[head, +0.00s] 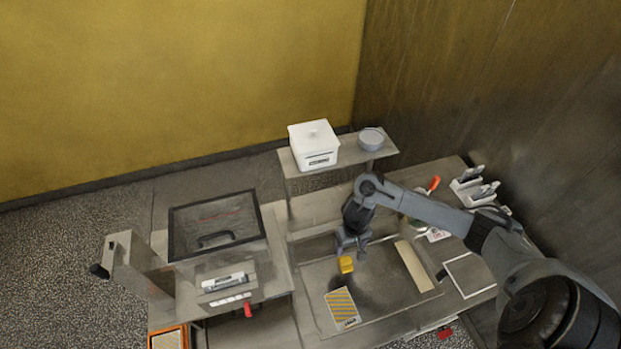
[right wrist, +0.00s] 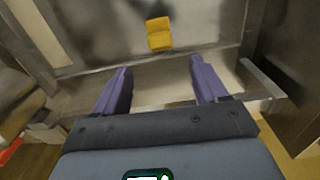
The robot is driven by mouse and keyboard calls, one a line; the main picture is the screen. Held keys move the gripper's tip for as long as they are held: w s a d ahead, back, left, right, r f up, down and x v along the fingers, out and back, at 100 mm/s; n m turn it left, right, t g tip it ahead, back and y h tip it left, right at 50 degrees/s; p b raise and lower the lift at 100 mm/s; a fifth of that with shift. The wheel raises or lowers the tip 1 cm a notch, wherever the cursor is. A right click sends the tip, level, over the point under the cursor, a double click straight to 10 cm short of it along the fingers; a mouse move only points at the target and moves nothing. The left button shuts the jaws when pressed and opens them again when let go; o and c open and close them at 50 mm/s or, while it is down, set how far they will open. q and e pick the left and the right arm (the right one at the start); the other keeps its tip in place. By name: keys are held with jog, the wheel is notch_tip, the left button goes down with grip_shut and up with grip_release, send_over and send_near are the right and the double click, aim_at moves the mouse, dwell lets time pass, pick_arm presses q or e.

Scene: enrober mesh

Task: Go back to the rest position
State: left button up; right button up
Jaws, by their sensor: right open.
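My right gripper (head: 350,246) hangs over the far part of the sunken work area, at the end of my right arm. In the right wrist view its two purple fingers (right wrist: 158,88) are spread apart with nothing between them. A yellow block (head: 346,264) lies just in front of the gripper in the head view; it also shows beyond the fingertips in the right wrist view (right wrist: 159,34), apart from them. My left gripper is not in view.
A dark-framed clear-lidded box (head: 218,228) stands on the left. A white lidded container (head: 313,145) and a grey round dish (head: 371,139) sit on the raised shelf. A striped card (head: 342,308) lies in the work area. A beige strip (head: 413,266) lies at its right.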

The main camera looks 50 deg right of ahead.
jog(key=s+a+f+g+y+p, duration=0.1)
jog(key=s+a+f+g+y, duration=0.1)
jog(key=s+a+f, duration=0.5)
jog(key=s+a+r+t+y+p, duration=0.1)
jog(key=s+a+r+t, duration=0.1)
jog(key=a, duration=0.7)
jog(key=s+a+r+t+y+p, duration=0.1)
jog(key=s+a+r, duration=0.1)
jog(key=a, duration=0.7)
jog(key=w+a+r+t+h+p, duration=0.1)
jog(key=w+a+r+t, duration=0.25)
jog(key=r, duration=0.65)
jog(key=s+d+r+n+h, duration=0.1)
jog(key=d+r+n+h, duration=0.1)
jog(key=d+r+n, duration=0.5)
jog(key=shift+d+r+n+g+h, duration=0.4)
jog(key=shift+r+g, duration=0.05)
jog(key=shift+r, duration=0.25)
